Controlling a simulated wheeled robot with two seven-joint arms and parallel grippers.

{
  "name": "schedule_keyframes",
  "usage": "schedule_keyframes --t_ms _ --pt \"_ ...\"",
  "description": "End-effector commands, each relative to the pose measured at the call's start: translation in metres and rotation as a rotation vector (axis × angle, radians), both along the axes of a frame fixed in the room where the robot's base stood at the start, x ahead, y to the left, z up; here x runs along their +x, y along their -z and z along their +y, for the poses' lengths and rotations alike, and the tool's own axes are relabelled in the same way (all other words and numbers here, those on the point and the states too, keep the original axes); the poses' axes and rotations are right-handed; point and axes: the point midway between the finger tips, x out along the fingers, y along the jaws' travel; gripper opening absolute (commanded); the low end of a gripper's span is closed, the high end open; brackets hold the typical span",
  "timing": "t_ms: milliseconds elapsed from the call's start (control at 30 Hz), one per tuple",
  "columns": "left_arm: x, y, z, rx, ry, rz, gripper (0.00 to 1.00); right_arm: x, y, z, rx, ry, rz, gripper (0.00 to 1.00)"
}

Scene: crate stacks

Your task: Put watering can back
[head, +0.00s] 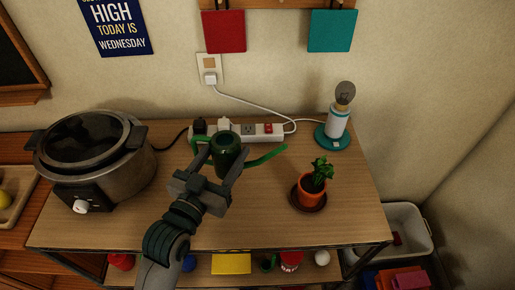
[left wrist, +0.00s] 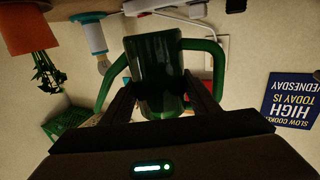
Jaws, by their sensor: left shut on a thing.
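The green watering can (head: 227,146) is between the fingers of my left gripper (head: 227,165), over the back middle of the wooden tabletop, in front of the power strip. Its spout or handle reaches out to the right. In the left wrist view the can (left wrist: 152,60) fills the middle, with green curved parts on both sides and the gripper fingers (left wrist: 160,105) against its body. My left gripper is shut on it. I cannot tell whether its base touches the tabletop. My right gripper is not in view.
A slow cooker (head: 98,150) stands at the left of the tabletop (head: 250,215). A potted plant (head: 312,187) and a lamp (head: 338,118) stand at the right. A power strip (head: 262,131) lies along the back. The front middle is clear. A lower shelf holds several small items, including a yellow box (head: 231,263).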

Motion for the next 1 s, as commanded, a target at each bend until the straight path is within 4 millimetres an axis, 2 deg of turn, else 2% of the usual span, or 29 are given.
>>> schedule_keyframes --t_ms 33,100,200,300,400,567,1000 --pt "-0.008 0.006 0.019 -0.006 -0.064 0.004 0.19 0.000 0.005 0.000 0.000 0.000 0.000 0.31" --pt "-0.018 0.011 0.046 -0.005 -0.148 0.003 0.19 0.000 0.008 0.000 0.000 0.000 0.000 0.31" --pt "-0.032 0.019 0.079 -0.002 -0.250 0.003 0.19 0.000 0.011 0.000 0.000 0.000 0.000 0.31" --pt "-0.045 0.024 0.104 -0.002 -0.326 0.000 0.19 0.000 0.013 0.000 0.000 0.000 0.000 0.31" --pt "-0.054 0.027 0.120 -0.001 -0.376 -0.002 0.19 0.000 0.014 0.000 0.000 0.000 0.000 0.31" --pt "-0.060 0.029 0.131 -0.001 -0.407 -0.004 0.19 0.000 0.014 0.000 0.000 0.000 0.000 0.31" --pt "-0.060 0.029 0.130 -0.002 -0.406 -0.006 0.19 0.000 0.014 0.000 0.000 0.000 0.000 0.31"
